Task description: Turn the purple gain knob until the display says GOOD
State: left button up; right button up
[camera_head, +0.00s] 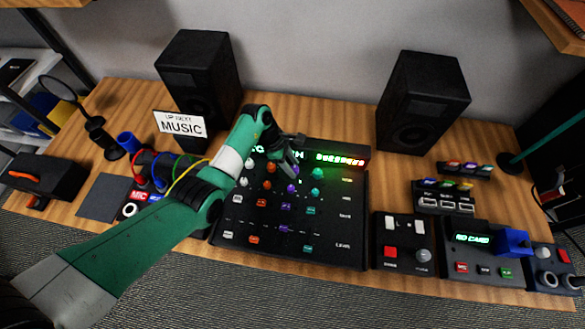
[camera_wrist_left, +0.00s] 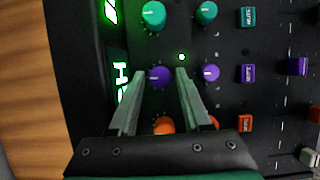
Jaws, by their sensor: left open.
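The black mixer (camera_head: 340,220) sits mid-desk with rows of white, orange, purple and teal knobs. My left gripper (camera_head: 288,158) is over its upper part, open, with nothing clamped. In the left wrist view, the upper purple knob (camera_wrist_left: 160,77) appears between the open fingertips (camera_wrist_left: 159,73); I cannot tell whether they touch it. A second purple knob (camera_wrist_left: 210,72) is beside it, outside the fingers; it also shows in the head view (camera_head: 292,188). The mixer's display has green letters (camera_wrist_left: 121,82), partly hidden by my gripper and not fully readable. My right gripper is out of view.
Two black speakers (camera_head: 198,75) (camera_head: 424,100) stand behind the mixer. Looped coloured cables (camera_head: 165,172) and an "UP NEXT MUSIC" sign (camera_head: 180,124) are to the left. Smaller control boxes (camera_head: 402,241) (camera_head: 484,254) stand to the right. Bare desk shows between mixer and right speaker.

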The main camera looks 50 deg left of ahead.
pick_arm(q)
jog(key=shift+w+f, duration=0.1)
grip_shut()
jog(key=n+p, duration=0.1)
jog(key=p, duration=0.2)
jog(key=r+n+t+y+p, duration=0.1)
jog(key=n+p, duration=0.1)
jog(key=p, duration=0.1)
jog(key=shift+d+p, duration=0.15)
jog(key=shift+p, duration=0.2)
jog(key=shift+f+n+p, duration=0.2)
jog(key=shift+n+p, duration=0.2)
jog(key=shift+n, duration=0.2)
jog(key=shift+f+n, duration=0.25)
jog(key=shift+n, duration=0.05)
grip_release()
